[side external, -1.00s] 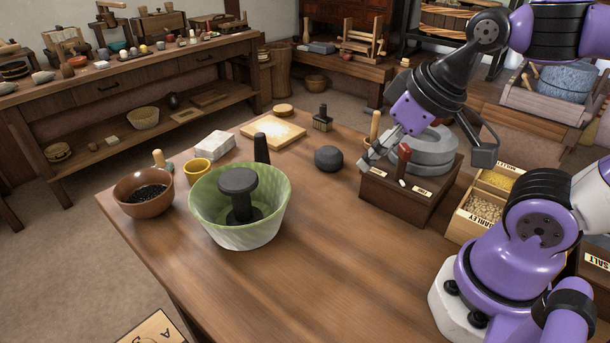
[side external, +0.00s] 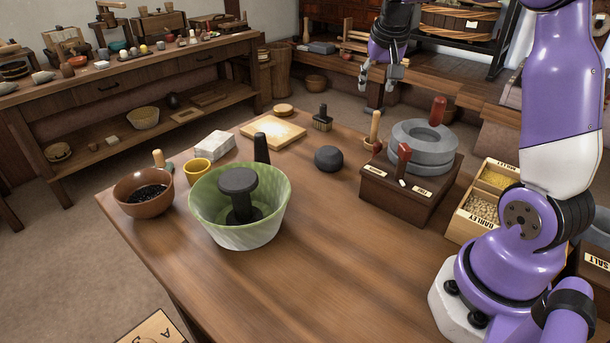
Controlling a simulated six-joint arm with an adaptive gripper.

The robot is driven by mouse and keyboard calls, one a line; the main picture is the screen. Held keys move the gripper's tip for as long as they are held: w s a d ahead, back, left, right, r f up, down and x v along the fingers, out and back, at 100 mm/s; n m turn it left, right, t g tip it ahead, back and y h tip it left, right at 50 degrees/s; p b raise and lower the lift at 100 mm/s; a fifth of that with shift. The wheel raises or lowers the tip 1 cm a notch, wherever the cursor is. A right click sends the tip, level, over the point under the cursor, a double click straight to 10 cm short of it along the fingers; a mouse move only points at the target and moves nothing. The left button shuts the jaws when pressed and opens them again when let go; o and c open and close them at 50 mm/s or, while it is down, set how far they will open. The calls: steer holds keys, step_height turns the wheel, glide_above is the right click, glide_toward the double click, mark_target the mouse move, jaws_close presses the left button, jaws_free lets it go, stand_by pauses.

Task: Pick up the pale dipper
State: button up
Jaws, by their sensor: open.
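What looks like the pale dipper (side external: 375,128) is a light wooden handle rising from a small round cup. My gripper (side external: 380,83) is open and empty, fingers pointing down, high above and apart from the dipper in the picture. Its exact distance from the dipper cannot be told from this one view.
The quern (side external: 424,143) with its red handle stands right of the dipper. A dark round stone (side external: 328,158), a brush (side external: 322,119) and a pale board (side external: 273,131) lie left. A green bowl (side external: 275,212) stands in front. The table's middle front (side external: 330,260) is clear.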

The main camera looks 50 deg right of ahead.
mark_target(377, 114)
steer(key=shift+m, duration=0.6)
steer(key=shift+w+d+f, duration=0.4)
steer(key=shift+d+f, duration=0.8)
steer(key=shift+f, duration=0.65)
steer(key=shift+w+d+f, duration=0.45)
steer(key=shift+d+f, duration=0.7)
steer(key=shift+f, duration=0.75)
steer(key=shift+w+d+f, duration=0.4)
steer(key=shift+d+f, duration=0.8)
steer(key=shift+f, duration=0.65)
jaws_close()
